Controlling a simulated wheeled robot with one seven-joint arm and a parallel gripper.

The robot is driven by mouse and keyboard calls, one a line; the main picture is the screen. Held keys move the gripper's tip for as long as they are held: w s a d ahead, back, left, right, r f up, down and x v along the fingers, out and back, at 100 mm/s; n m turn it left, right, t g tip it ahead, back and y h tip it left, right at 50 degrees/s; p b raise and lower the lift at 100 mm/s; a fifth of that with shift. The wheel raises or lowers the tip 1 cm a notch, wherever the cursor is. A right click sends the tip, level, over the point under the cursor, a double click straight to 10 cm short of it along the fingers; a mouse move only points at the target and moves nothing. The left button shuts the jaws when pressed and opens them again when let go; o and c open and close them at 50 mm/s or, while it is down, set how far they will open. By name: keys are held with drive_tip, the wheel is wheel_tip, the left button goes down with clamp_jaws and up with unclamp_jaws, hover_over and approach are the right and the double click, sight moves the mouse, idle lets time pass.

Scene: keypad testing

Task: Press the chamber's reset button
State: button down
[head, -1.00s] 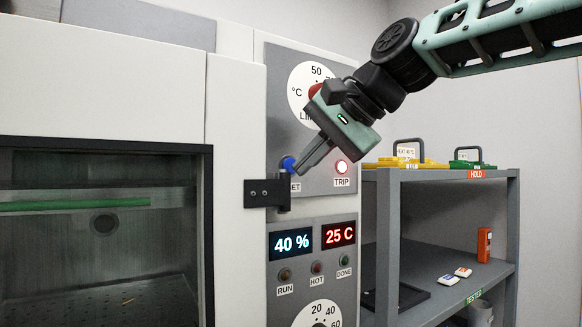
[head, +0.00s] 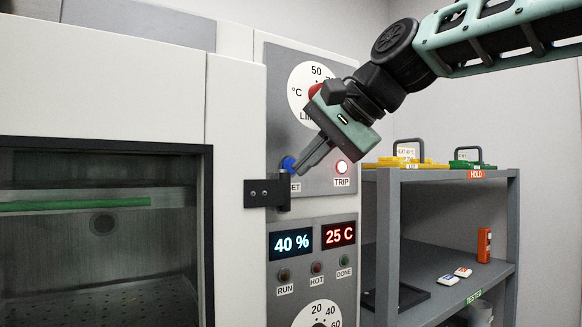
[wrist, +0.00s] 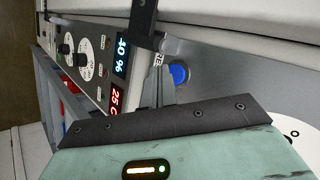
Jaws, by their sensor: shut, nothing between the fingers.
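The blue reset button (head: 288,164) is on the chamber's grey upper panel, above a label of which "ET" shows. It also shows in the wrist view (wrist: 180,73), just beside the fingertips. My gripper (head: 301,168) is shut and empty, its fingertips pointing down-left at the button. In the wrist view the fingers (wrist: 155,85) lie beside the button; whether they touch it I cannot tell. The displays read 40 % (head: 291,242) and 25 C (head: 339,234).
A black door latch (head: 266,194) juts out just below the button. The glass chamber door (head: 100,240) is at left. A grey shelf (head: 440,176) at right holds yellow and green cases on top and small items below. The RUN, HOT and DONE lamps (head: 317,268) look dark.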

drive_tip(key=shift+w, duration=0.1)
drive_tip(key=shift+w+a+p, duration=0.25)
drive_tip(key=shift+p, duration=0.1)
drive_tip(key=shift+w+a+p, duration=0.2)
drive_tip(key=shift+w+p, duration=0.1)
drive_tip(key=shift+p, duration=0.05)
idle(0.5)
idle(0.4)
drive_tip(key=shift+s+d+b, duration=0.45)
drive_tip(key=shift+s+b, duration=0.05)
drive_tip(key=shift+s, duration=0.15)
drive_tip(key=shift+s+d+b, duration=0.7)
drive_tip(key=shift+s+b, duration=0.05)
drive_tip(key=shift+s, duration=0.3)
drive_tip(key=shift+s+d+b, duration=0.7)
drive_tip(key=shift+s, duration=0.35)
